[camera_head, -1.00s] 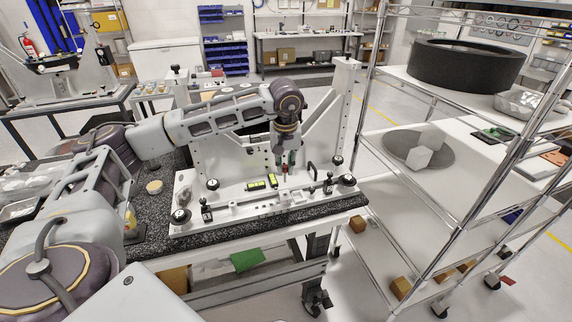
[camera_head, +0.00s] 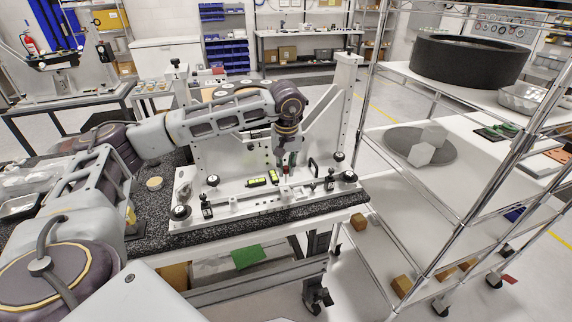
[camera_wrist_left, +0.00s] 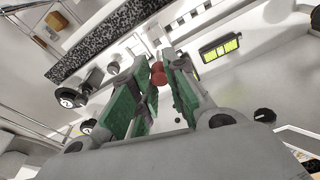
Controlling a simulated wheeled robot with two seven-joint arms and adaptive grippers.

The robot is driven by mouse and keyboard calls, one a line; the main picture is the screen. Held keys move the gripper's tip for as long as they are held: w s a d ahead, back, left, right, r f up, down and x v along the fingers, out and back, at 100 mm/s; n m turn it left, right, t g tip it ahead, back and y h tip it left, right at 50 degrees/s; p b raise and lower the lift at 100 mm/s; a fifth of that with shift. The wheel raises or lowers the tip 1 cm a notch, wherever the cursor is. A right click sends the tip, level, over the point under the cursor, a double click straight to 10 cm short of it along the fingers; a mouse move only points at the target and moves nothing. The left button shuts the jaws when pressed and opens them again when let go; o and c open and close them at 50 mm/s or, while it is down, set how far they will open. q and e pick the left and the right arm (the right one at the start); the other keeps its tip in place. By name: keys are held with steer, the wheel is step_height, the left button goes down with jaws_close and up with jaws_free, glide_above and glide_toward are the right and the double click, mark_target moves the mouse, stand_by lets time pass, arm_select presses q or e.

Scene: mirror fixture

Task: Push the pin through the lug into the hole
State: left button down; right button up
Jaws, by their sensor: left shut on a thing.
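My left gripper (camera_head: 286,161) reaches down over the white fixture plate (camera_head: 240,204) in the head view. In the left wrist view its green-padded fingers (camera_wrist_left: 158,82) are closed on a pin with a red head (camera_wrist_left: 158,70). The red head also shows small in the head view (camera_head: 286,170), just above the plate. The lug and the hole are too small or hidden behind the fingers and pin, so I cannot tell whether the pin is in them. My right gripper does not show.
Black knobs (camera_head: 181,211) stand along the plate, with an upright white frame (camera_head: 343,110) behind. A wire shelf rack (camera_head: 440,150) stands close on the right. The dark bench top (camera_head: 150,225) is partly bare.

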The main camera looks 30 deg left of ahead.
mark_target(286, 182)
arm_select(q)
steer(key=shift+f+b, duration=0.5)
steer(key=shift+f, duration=0.6)
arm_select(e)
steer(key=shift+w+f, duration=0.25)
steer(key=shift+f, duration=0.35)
arm_select(q)
steer(key=shift+f, duration=0.25)
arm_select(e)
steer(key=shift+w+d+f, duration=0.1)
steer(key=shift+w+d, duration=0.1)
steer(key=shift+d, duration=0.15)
arm_select(q)
steer(key=shift+b, duration=0.3)
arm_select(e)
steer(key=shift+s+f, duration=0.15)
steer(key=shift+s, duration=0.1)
arm_select(q)
steer(key=shift+f+b, duration=0.4)
steer(key=shift+f, duration=0.15)
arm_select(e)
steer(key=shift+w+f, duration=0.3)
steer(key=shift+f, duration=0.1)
arm_select(q)
steer(key=shift+f+b, duration=0.35)
steer(key=shift+f, duration=0.15)
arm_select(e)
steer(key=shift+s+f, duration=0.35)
